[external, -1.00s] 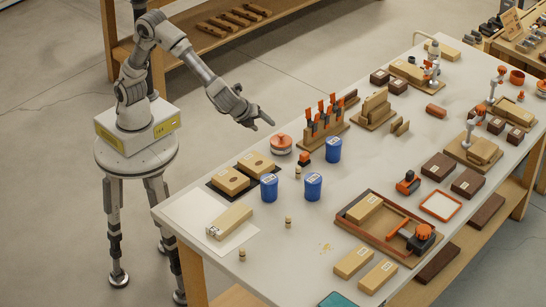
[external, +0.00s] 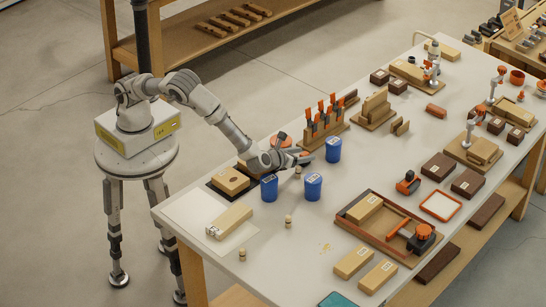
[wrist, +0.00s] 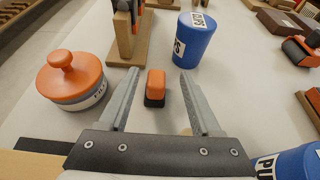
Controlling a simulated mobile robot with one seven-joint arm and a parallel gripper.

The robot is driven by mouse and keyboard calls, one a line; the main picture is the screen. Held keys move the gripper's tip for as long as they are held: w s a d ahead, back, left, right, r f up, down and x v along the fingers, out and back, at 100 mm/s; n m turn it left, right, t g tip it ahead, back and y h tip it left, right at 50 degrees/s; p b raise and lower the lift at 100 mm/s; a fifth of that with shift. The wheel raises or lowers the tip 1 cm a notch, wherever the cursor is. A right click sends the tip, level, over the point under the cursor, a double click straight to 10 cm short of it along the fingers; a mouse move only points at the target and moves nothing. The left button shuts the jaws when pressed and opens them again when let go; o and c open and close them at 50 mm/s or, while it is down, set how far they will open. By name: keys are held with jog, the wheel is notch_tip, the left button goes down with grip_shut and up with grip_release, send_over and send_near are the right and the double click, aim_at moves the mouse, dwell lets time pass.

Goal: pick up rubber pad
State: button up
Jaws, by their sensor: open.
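A small block with an orange top and a black base (wrist: 155,85), which looks like the rubber pad, stands on the pale bench top. In the wrist view it sits between the two fingers of my gripper (wrist: 159,73), with clear space on both sides. My gripper is open and holds nothing. In the external view my gripper (external: 306,153) is low over the bench and mostly hides the block. Whether the fingertips touch the bench cannot be told.
A blue cup (wrist: 193,42) stands close beyond the right finger, and another (wrist: 292,164) at lower right. A round container with an orange knobbed lid (wrist: 72,78) stands left of the left finger. A wooden rack (external: 322,128) with orange-handled tools is just behind.

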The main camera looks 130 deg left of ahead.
aim_at(308, 153)
jog(key=x, duration=0.5)
jog(key=shift+s+f+b, duration=0.15)
jog(key=shift+s+b, duration=0.05)
jog(key=shift+b, duration=0.2)
grip_shut()
